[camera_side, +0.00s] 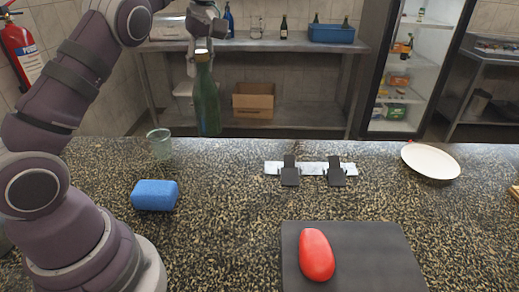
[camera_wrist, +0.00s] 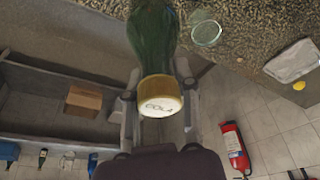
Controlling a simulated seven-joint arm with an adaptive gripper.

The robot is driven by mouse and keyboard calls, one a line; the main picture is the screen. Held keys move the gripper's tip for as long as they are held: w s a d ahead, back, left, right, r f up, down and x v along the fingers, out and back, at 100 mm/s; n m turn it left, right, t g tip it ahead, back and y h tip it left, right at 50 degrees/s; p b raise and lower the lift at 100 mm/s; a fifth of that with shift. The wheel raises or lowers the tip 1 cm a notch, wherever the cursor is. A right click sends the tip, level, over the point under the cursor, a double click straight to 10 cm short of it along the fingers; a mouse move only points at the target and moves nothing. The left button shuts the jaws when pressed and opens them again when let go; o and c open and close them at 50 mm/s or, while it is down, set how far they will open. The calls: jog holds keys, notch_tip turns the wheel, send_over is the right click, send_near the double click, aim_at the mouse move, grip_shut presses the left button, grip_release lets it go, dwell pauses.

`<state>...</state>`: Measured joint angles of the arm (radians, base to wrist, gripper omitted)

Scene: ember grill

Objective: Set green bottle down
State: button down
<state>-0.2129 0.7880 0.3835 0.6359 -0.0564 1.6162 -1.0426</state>
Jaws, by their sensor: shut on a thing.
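The green bottle (camera_side: 206,98) hangs upright in the side view, held at its top by my gripper (camera_side: 201,52). Its base looks near the height of the counter's far edge in the picture; I cannot tell how far above or behind the counter it is. In the wrist view the bottle (camera_wrist: 153,38) shows its gold cap (camera_wrist: 159,88) between the two fingers of my gripper (camera_wrist: 158,98), which are shut on it. The speckled counter (camera_side: 230,205) is below and in front of the bottle in the side view.
A clear glass (camera_side: 160,144) and a blue sponge (camera_side: 155,195) are on the counter's left. A bracket with black clips (camera_side: 313,168) sits mid-counter, a white plate (camera_side: 431,161) at right. A red object (camera_side: 317,254) lies on a dark board (camera_side: 375,258).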

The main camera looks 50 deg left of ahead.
jog(key=shift+d+r, duration=0.2)
jog(key=shift+d, duration=0.1)
jog(key=s+d, duration=0.4)
jog(key=d, duration=0.8)
jog(key=s+d+f, duration=0.1)
jog(key=s+f, duration=0.1)
jog(key=s, duration=0.4)
jog(key=s+d+f, duration=0.2)
jog(key=s+f, duration=0.1)
jog(key=s, duration=0.3)
jog(key=w+f, duration=0.2)
jog(key=w, duration=0.6)
jog(key=w+a+f, duration=0.1)
jog(key=w+f, duration=0.1)
jog(key=w, duration=0.6)
jog(key=shift+a+f, duration=0.3)
jog(key=shift+f, duration=0.15)
